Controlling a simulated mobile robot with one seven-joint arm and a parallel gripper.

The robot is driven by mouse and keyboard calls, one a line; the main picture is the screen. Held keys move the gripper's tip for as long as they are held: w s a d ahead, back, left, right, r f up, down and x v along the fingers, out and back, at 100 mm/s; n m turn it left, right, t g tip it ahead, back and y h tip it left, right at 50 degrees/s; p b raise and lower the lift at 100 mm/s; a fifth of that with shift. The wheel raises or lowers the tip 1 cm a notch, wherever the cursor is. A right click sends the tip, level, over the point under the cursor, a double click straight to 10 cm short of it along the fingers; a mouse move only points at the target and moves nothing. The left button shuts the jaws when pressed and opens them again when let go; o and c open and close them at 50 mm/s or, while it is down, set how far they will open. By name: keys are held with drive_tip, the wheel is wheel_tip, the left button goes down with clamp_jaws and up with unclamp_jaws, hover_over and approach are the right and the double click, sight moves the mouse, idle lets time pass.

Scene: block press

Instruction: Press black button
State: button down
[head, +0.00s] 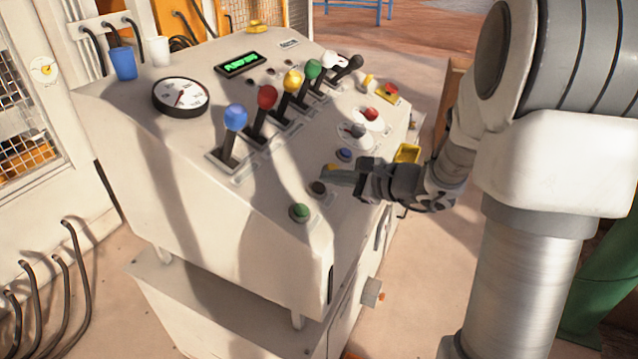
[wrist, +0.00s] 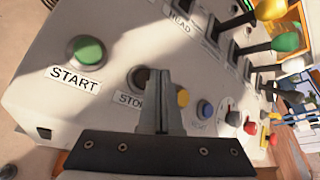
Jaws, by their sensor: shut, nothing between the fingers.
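The black button (head: 318,187) is on the sloping panel of the grey console, between the green button (head: 300,212) and my gripper (head: 328,175). In the wrist view the black button (wrist: 137,78) is partly hidden behind my gripper (wrist: 161,75), and its label, starting "STO", is partly covered. My gripper is shut and empty. Its fingertips are over the panel close to the black button; I cannot tell whether they touch it.
A yellow button (wrist: 183,97) and a blue button (head: 344,155) sit beside the fingers. A row of levers with coloured knobs, including a blue one (head: 235,117), rises higher on the panel. A round gauge (head: 181,97) and blue cup (head: 123,63) are at the left.

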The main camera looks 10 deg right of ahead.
drive_tip(key=shift+r, duration=0.1)
drive_tip(key=r+p, duration=0.1)
drive_tip(key=s+d+r+p, duration=0.1)
drive_tip(key=r, duration=0.1)
drive_tip(key=d+r+p, duration=0.1)
drive_tip(key=r, duration=0.1)
drive_tip(key=shift+s+r+p, duration=0.2)
drive_tip(key=shift+s+p, duration=0.05)
drive_tip(key=shift+p, duration=0.1)
idle(0.8)
drive_tip(key=s+a+r+n+g+h, duration=0.1)
drive_tip(key=s+a+n+g, duration=0.25)
drive_tip(key=s+n, duration=0.35)
drive_tip(key=s+a+r+n+g+h, duration=0.1)
drive_tip(key=s+a+r+n+g, duration=0.15)
drive_tip(key=s+a+n, duration=0.45)
drive_tip(key=s+d+n+t+h, duration=0.1)
drive_tip(key=s+d+n+h, duration=0.5)
drive_tip(key=s, duration=0.5)
drive_tip(key=d+r, duration=0.1)
drive_tip(key=d, duration=0.1)
drive_tip(key=shift+s+d+n+h, duration=0.3)
drive_tip(key=shift+d+h, duration=0.1)
